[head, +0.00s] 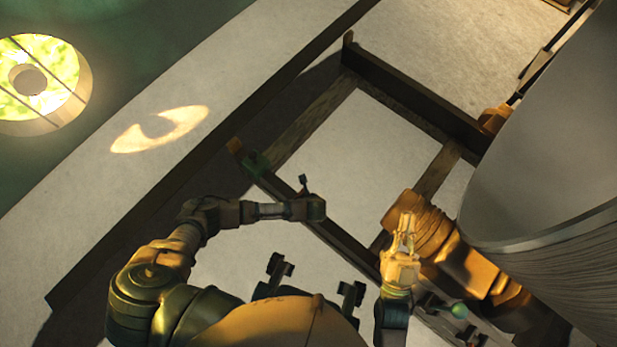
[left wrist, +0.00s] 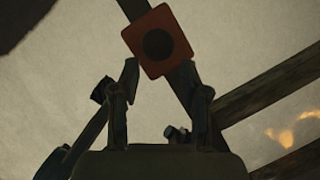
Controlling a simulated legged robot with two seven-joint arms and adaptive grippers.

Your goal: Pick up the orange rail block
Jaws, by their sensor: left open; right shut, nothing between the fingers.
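The orange rail block (left wrist: 178,63) shows in the left wrist view as a red-orange square with a dark round spot. It sits against a dark rail, just beyond the fingertips. My left gripper (left wrist: 167,80) is open, and nothing is between its fingers. In the head view the left arm reaches in from the left over the rail, and its fingers are hard to make out. A small orange-brown piece (head: 235,146) is at the rail's upper-left end; I cannot tell if it is the same block. My right gripper (head: 404,224) is shut and empty, pointing up, away from that piece.
A green block (head: 257,163) sits on the dark rail (head: 275,183) close to its upper-left end. A wooden frame (head: 415,104) lies on the pale floor. A large grey rounded body (head: 560,150) fills the right side. A green ball (head: 460,310) shows at lower right.

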